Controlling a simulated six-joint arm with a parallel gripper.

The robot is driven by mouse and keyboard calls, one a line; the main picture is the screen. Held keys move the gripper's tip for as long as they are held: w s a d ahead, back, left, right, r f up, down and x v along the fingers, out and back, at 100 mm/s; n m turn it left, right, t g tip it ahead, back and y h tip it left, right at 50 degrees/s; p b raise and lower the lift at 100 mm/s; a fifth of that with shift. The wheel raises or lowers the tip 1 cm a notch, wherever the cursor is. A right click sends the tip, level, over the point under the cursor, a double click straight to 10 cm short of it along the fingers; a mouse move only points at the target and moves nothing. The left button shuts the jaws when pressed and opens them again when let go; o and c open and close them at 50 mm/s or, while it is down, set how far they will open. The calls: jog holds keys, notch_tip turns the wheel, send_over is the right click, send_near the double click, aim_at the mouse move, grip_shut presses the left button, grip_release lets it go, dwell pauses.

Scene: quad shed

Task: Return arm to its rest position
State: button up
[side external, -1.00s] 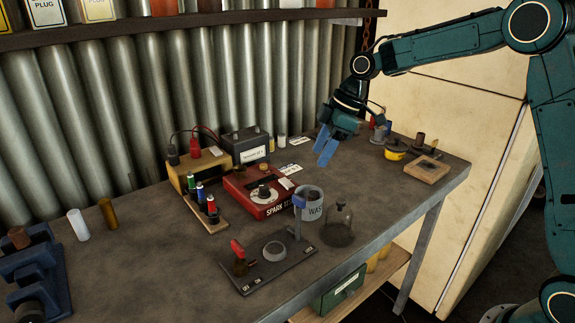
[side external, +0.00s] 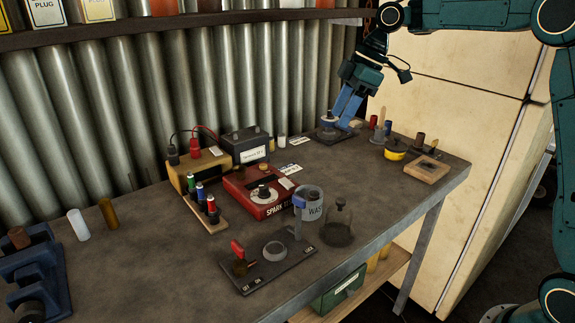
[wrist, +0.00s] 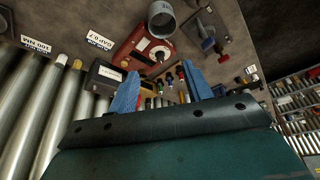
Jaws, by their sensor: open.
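My gripper (side external: 345,106) has blue fingers and is at the back right of the bench (side external: 355,180) in the side view. Its fingertips are above or beside a small dark item with a pale ring (side external: 328,131); I cannot tell whether they touch it. In the wrist view my gripper (wrist: 160,88) shows its two blue fingers spread apart with nothing held between them. My teal arm reaches in from the upper right.
A red spark tester box (side external: 262,194), a battery (side external: 247,146), a grey waste cup (side external: 309,205) and a switch plate (side external: 268,268) stand mid-bench. A yellow tin (side external: 396,150) and a wooden tray (side external: 421,170) are at right. A shelf (side external: 190,28) overhangs the back.

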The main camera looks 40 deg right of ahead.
dwell(0.3)
jog(key=s+a+r+m+t+h, duration=0.1)
jog(key=s+a+r+m, duration=0.15)
jog(key=s, duration=0.45)
jog(key=s+a+r+m+t, duration=0.1)
jog(key=s+a+m, duration=0.15)
jog(key=s, duration=0.55)
jog(key=s+d+f+m+h, duration=0.1)
jog(key=s+f+m, duration=0.2)
jog(key=s, duration=0.5)
jog(key=s+d+f+m+t+h, duration=0.1)
jog(key=s+f+m, duration=0.2)
jog(key=s, duration=0.5)
jog(key=shift+d+f+h, duration=0.2)
jog(key=shift+d+h, duration=0.1)
jog(key=shift+w, duration=0.1)
